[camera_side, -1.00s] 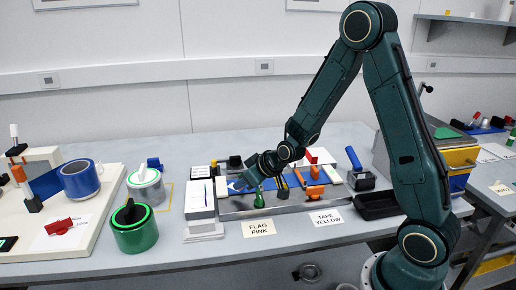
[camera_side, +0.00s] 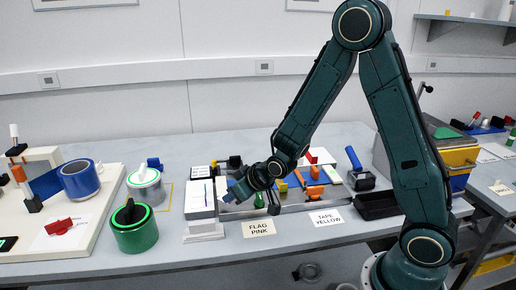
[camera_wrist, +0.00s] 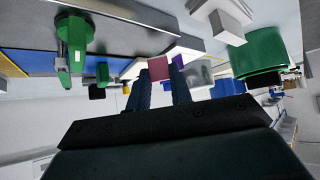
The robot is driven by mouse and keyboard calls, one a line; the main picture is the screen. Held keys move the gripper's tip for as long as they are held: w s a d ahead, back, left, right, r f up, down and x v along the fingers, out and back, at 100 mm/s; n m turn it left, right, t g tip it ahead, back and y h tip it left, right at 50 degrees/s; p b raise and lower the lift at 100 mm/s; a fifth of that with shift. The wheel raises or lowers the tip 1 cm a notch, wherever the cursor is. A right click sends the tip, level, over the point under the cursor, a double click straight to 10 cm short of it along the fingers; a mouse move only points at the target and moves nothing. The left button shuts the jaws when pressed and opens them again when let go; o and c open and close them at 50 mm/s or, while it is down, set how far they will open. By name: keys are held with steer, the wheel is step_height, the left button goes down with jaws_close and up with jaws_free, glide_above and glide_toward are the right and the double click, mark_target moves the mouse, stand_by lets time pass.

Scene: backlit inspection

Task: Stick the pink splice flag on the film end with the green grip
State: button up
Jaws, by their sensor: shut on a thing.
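The green grip (camera_side: 259,201) stands just right of my gripper at the long tray's front edge. Green clamp shapes (camera_wrist: 75,45) also show left of the fingers in the wrist view. The film end is not clear in either view.
The white stacked block (camera_side: 200,197) stands left of my gripper. A green roll (camera_side: 134,232) and a grey-white roll (camera_side: 146,187) stand further left. Orange grips (camera_side: 313,183) stand on the tray to the right. Cards reading FLAG PINK (camera_side: 259,229) and TAPE YELLOW (camera_side: 326,217) lie in front.

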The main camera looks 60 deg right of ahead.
steer(key=shift+a, duration=0.55)
steer(key=shift+r, duration=0.15)
step_height(320, 180, up, 10)
steer(key=d+m+g+h, duration=0.3)
steer(key=d+m+h, duration=0.45)
steer(key=d, duration=1.05)
steer(key=shift+m+y, duration=0.55)
steer(key=shift+m, duration=0.2)
steer(key=shift+s+a+f, duration=0.1)
steer(key=shift+s+f, duration=0.05)
steer(key=shift+f, duration=1.05)
steer(key=shift+s+f, duration=0.15)
steer(key=shift+f, duration=1)
steer(key=shift+f, duration=0.15)
steer(key=shift+f, duration=2.75)
